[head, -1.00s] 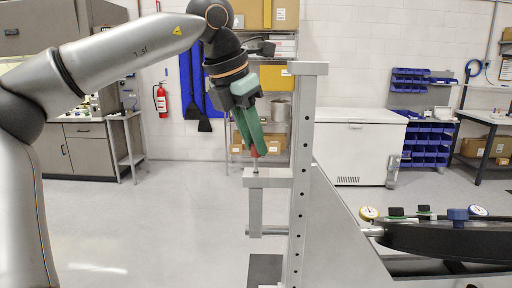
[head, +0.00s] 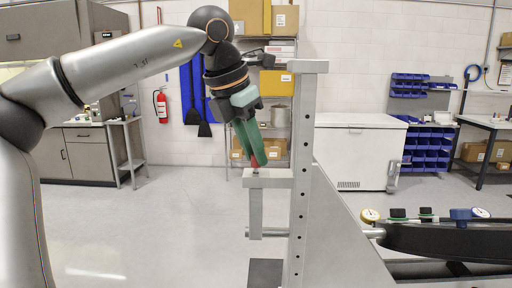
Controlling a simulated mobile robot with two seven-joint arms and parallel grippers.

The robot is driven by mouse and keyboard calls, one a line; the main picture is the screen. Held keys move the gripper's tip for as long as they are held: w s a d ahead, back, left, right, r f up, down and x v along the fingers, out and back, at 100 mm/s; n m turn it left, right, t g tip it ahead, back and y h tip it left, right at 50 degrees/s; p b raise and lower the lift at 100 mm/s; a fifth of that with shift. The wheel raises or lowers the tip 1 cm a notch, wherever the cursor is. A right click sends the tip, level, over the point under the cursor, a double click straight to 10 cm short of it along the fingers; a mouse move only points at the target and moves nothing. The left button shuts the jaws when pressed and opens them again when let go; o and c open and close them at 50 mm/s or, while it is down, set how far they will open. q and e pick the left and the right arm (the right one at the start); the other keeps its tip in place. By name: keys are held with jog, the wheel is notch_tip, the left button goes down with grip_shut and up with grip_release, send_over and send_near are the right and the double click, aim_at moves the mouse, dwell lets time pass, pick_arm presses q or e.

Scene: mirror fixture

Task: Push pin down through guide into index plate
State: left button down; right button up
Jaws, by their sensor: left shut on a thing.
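My left gripper (head: 254,158) reaches down from above with its green fingers shut on the red pin (head: 254,163). The pin's red top shows between the fingertips, just above the guide (head: 268,179), a grey bracket arm standing out to the left of the upright post (head: 302,150). Only a very short piece of pin shows between the fingers and the guide; the rest is hidden. Below the guide, a vertical grey piece (head: 256,214) hangs down to a horizontal bar (head: 266,232). I cannot tell for sure which part is the index plate. My right gripper is not in view.
A slanted grey brace (head: 345,225) runs right from the post. A dark curved part with gauges (head: 450,240) lies at the lower right. A white chest freezer (head: 358,150) and shelves stand far behind. The floor left of the fixture is clear.

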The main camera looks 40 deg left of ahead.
pick_arm(q)
jog(key=shift+f, duration=0.4)
jog(key=c, duration=0.7)
grip_release()
jog(key=v, duration=1.2)
jog(key=shift+r+p, duration=0.3)
jog(key=shift+p, duration=0.1)
jog(key=shift+s, duration=0.1)
